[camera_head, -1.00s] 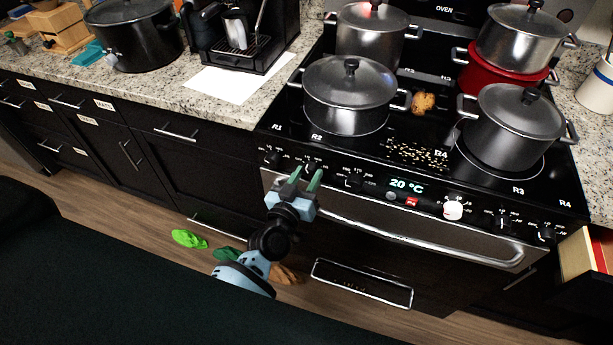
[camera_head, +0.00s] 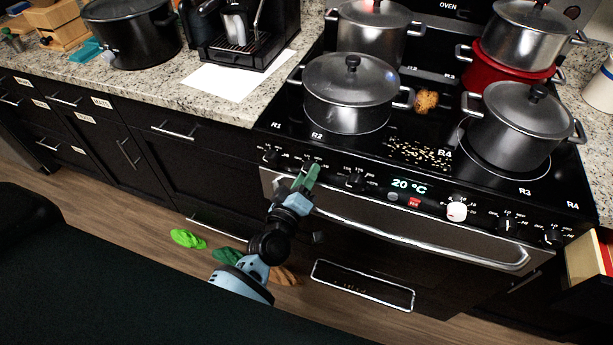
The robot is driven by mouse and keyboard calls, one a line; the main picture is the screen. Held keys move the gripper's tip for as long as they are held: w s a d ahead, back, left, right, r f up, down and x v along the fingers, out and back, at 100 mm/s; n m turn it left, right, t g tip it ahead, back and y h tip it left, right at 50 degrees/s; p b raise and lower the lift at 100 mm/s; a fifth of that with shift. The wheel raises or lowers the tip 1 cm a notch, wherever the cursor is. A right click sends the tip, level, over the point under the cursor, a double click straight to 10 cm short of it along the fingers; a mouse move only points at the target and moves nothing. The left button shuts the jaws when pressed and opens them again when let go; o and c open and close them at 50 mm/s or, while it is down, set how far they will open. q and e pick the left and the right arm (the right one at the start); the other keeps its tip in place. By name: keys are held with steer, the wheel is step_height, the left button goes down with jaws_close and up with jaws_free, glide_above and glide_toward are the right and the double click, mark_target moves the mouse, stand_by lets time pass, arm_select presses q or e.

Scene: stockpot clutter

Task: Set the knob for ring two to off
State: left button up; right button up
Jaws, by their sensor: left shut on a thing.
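The stove's front panel carries a row of knobs. The knob for ring two (camera_head: 312,166), below the R2 label, is mostly hidden by my left gripper (camera_head: 307,178). The green fingers of that gripper are closed together at the panel, shut on this knob. The knob's exact pointer angle cannot be read. The ring one knob (camera_head: 271,158) is just to the left, and another black knob (camera_head: 355,182) is to the right. My right gripper is not in view.
Lidded pots stand on the stove; one grey pot (camera_head: 350,95) is behind the R2 label. The oven handle (camera_head: 420,240) runs below the panel. A white knob (camera_head: 457,211) and two black knobs are farther right. Green and brown slippers lie on the floor.

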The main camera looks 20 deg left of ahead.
arm_select(q)
steer(key=shift+n, duration=0.5)
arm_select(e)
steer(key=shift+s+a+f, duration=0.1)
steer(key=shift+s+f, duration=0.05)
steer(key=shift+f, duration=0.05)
arm_select(q)
steer(key=o, duration=1)
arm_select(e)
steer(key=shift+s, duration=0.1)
arm_select(q)
steer(key=s, duration=0.7)
steer(key=shift+s+a+f, duration=0.2)
steer(key=shift+s+a, duration=0.1)
steer(key=shift+s, duration=0.1)
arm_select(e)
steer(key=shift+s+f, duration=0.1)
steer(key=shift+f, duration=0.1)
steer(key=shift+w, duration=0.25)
